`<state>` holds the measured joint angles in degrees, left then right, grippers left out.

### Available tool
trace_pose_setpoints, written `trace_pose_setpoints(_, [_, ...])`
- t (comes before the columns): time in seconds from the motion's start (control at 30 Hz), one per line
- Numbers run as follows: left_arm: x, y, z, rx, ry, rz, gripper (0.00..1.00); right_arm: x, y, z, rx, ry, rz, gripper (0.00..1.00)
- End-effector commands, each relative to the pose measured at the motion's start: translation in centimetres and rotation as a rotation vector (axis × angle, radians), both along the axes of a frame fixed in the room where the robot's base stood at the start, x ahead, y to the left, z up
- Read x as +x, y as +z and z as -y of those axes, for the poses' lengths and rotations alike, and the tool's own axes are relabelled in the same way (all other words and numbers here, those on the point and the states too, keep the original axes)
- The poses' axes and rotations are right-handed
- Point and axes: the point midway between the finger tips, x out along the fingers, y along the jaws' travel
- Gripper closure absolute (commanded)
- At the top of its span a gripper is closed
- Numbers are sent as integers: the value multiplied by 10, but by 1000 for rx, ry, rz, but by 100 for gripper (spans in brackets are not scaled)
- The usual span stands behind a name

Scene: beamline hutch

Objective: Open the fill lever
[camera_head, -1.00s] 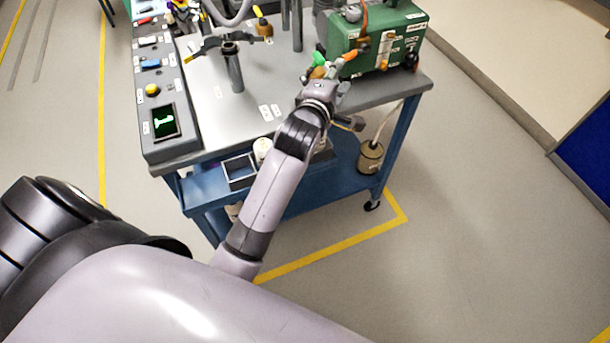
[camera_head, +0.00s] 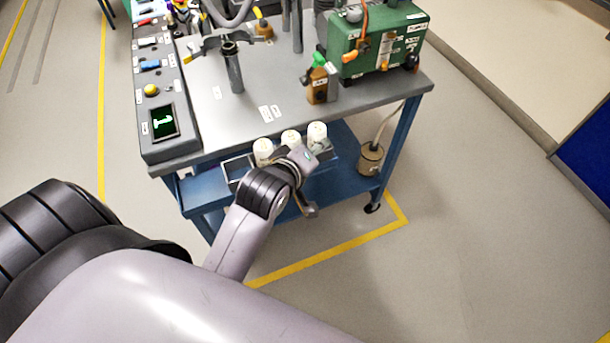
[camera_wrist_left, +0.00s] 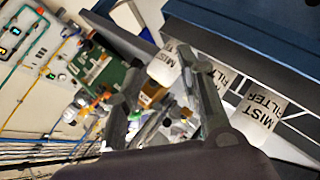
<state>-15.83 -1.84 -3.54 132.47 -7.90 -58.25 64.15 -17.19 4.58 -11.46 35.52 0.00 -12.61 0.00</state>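I cannot read which handle is the fill lever. A green-handled lever (camera_head: 318,59) stands on a small brown block (camera_head: 318,88) at the table's right front. An orange lever (camera_head: 349,56) is on the front of the green pump box (camera_head: 392,40) beside it. A yellow-handled lever (camera_head: 257,12) is farther back. My left gripper (camera_head: 320,150) is below and in front of the tabletop edge, by the white filters, clear of all these levers. In the left wrist view its fingers (camera_wrist_left: 168,95) are spread with nothing seen held. My right gripper is not in view.
Three white mist filters (camera_head: 263,150) stand on the lower shelf close to my left gripper; their labels show in the wrist view (camera_wrist_left: 258,117). A control panel (camera_head: 160,95) lines the table's left side. A post (camera_head: 233,68) stands mid-table. The floor right of the table is clear.

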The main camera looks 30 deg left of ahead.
Motion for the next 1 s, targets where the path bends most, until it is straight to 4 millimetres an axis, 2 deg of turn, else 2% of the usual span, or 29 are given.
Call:
trace_pose_setpoints(0.2, [-25, -29, 3, 145, -120, -121, 64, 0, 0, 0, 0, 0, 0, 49])
trace_pose_setpoints(0.4, [-36, -43, 5, 212, -186, -176, 64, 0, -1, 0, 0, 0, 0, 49])
trace_pose_setpoints(0.77, [-39, -46, 5, 227, -200, -189, 64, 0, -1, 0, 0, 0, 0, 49])
trace_pose_setpoints(1.0, [-37, -42, 5, 233, -206, -181, 80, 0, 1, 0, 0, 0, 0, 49])
